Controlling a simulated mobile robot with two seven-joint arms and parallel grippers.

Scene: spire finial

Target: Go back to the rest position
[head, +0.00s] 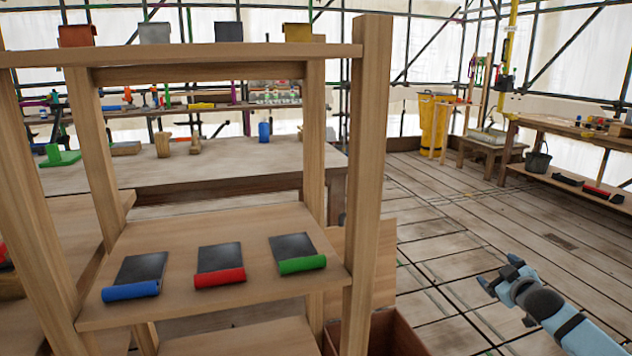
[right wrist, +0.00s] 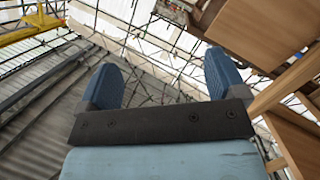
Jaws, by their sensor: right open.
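My right gripper (head: 503,282) is at the lower right of the head view, over the plank floor. It is open, with nothing between its fingers. In the right wrist view its two blue fingers (right wrist: 166,88) stand wide apart on a dark bar, with only background behind them. My left gripper does not show in either view.
A wooden rack (head: 369,180) stands close in front. Its shelf (head: 230,300) bears dark plates with blue (head: 131,291), red (head: 219,277) and green (head: 303,264) rolled edges. Workbenches (head: 100,175) stand behind.

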